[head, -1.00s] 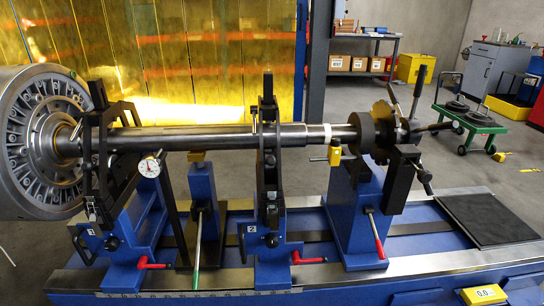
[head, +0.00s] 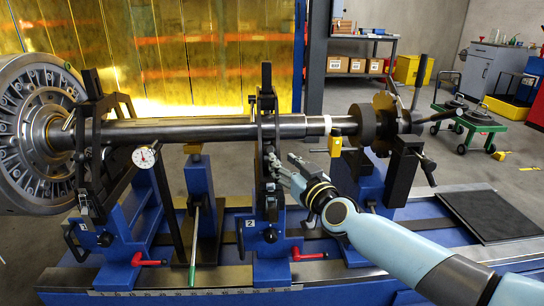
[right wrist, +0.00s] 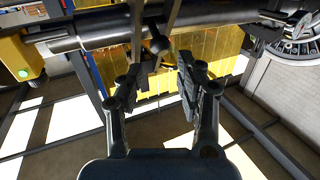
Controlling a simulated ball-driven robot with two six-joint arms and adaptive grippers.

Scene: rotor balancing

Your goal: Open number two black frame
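The number two black frame (head: 266,105) stands upright around the long steel shaft (head: 210,131), on the blue stand marked 2 (head: 268,258). It looks closed. My right gripper (head: 279,168) is at the frame's right side, just below the shaft. In the right wrist view, its two fingers (right wrist: 160,72) are apart, with a dark round knob (right wrist: 158,44) and the frame's dark bars between and beyond the tips. I cannot tell whether a finger touches the frame. The gripper hides part of the frame's lower right side. My left gripper is not in view.
Another black frame (head: 93,85) stands at the left beside the large bladed rotor (head: 38,110). A dial gauge (head: 145,157) hangs near it. A yellow box (head: 335,145) sits at the shaft, close above my right arm. Red-handled levers (head: 310,255) stick out along the front.

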